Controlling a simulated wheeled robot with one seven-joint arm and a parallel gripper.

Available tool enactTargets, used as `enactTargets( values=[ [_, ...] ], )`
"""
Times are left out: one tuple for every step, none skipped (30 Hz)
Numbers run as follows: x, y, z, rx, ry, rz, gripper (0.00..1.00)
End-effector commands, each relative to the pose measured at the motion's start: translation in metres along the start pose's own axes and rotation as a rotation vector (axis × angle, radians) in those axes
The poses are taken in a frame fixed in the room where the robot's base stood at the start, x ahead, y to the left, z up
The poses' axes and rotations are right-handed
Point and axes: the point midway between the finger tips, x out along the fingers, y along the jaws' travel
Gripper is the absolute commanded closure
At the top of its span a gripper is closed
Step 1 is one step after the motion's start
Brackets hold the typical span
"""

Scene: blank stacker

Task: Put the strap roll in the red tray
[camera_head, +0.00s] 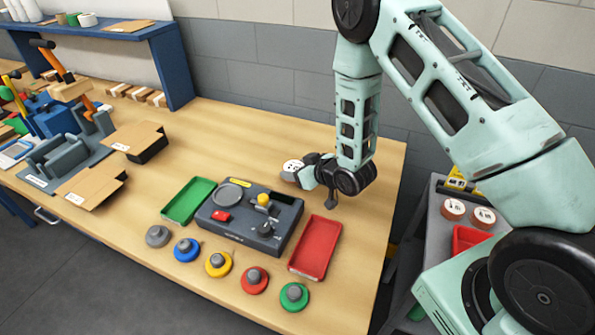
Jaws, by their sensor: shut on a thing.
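The red tray (316,248) lies empty on the wooden table, right of the dark grey machine. My gripper (301,176) is over the table behind the machine, pointing left. It is shut on a small round thing with a white, dark-marked face, which looks like the strap roll (293,165). The gripper and roll are behind and left of the tray, apart from it. The fingers are small in view, and part of the roll is hidden by them.
The dark grey machine (284,236) with knobs stands between a green tray (189,200) and the red tray. Several coloured round knobs (219,264) line the front. Cardboard pieces (92,186) lie left. A cart (436,238) at right holds two labelled rolls (453,208). The table behind the machine is clear.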

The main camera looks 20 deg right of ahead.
Motion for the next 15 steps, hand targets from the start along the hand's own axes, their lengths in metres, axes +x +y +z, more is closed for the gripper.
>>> enactTargets(
  values=[
    [0.003,0.0,0.005,0.0,-0.001,0.0,0.65],
    [0.004,0.0,0.008,0.0,0.0,0.0,0.65],
    [0.006,0.0,0.011,0.0,0.0,0.0,0.65],
    [0.007,0.0,0.012,0.0,0.001,0.0,0.65],
    [0.007,0.0,0.013,0.0,0.001,0.0,0.65],
    [0.008,0.0,0.014,0.0,0.001,0.0,0.65],
    [0.008,0.0,0.015,0.0,0.002,0.001,0.65],
    [0.008,0.0,0.015,0.0,0.002,0.001,0.65],
    [0.008,0.0,0.015,0.0,0.002,0.001,0.65],
    [0.008,0.0,0.015,0.0,0.002,0.001,0.65],
    [0.008,0.0,0.015,0.0,0.002,0.001,0.65],
    [0.008,0.0,0.014,0.0,0.002,0.001,0.65],
    [0.008,0.0,0.015,0.0,0.002,0.001,0.65],
    [0.009,0.0,0.015,0.0,0.002,0.001,0.65],
    [0.009,0.0,0.017,0.0,0.002,0.001,0.65]
  ],
)
